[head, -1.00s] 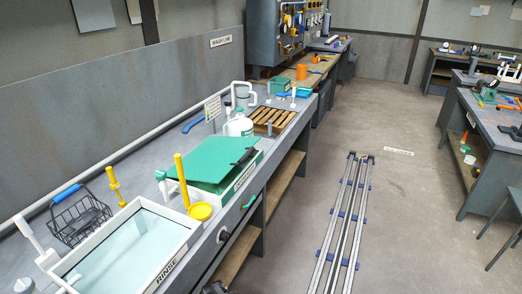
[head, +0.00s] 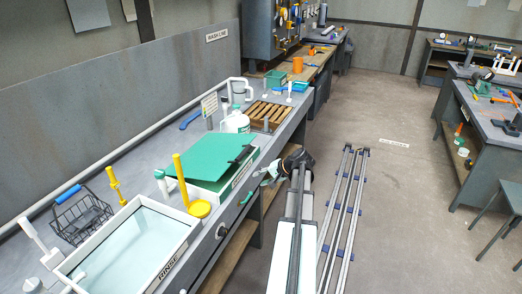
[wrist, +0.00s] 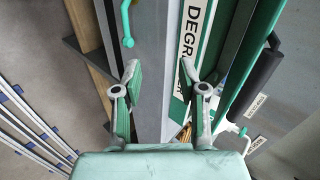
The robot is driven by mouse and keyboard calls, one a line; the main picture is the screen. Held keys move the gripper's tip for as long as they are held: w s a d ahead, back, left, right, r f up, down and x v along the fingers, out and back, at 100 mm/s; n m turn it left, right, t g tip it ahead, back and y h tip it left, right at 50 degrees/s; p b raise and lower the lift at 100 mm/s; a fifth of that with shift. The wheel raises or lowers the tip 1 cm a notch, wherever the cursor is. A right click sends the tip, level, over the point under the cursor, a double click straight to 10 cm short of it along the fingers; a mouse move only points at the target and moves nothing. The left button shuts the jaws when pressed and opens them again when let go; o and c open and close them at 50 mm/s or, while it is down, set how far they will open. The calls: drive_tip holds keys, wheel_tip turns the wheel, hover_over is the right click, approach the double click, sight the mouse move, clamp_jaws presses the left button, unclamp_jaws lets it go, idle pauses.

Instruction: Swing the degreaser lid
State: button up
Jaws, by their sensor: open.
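The degreaser tub is white with a green rim and a label; in the wrist view its labelled wall (wrist: 190,45) shows the letters "DEGR". Its flat green lid (head: 198,155) lies over the tub in the head view, with a black handle (head: 241,154) along its right edge. The handle (wrist: 258,80) also shows at the right of the wrist view. My gripper (head: 268,172) is just right of the tub, beside the bench's front edge. In the wrist view my gripper (wrist: 160,72) is open and empty, its fingers spread short of the tub, apart from the handle.
The rinse tank (head: 130,250) stands nearer on the bench, with a yellow plunger (head: 183,185) between it and the tub. A white jug (head: 236,122) and a wooden rack (head: 268,114) stand beyond. A teal hook (wrist: 127,22) sticks out from the bench front.

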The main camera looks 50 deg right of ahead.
sight(245, 152)
drive_tip(key=w+d+r+t+y, duration=0.1)
drive_tip(key=w+d+r+t, duration=0.1)
drive_tip(key=r, duration=0.3)
drive_tip(key=w+d+r+t, duration=0.1)
drive_tip(key=r+t, duration=0.1)
drive_tip(key=r, duration=0.4)
drive_tip(key=shift+m, duration=0.3)
drive_tip(key=x, duration=0.8)
drive_tip(key=shift+f, duration=0.35)
drive_tip(key=shift+c, duration=1.4)
clamp_jaws()
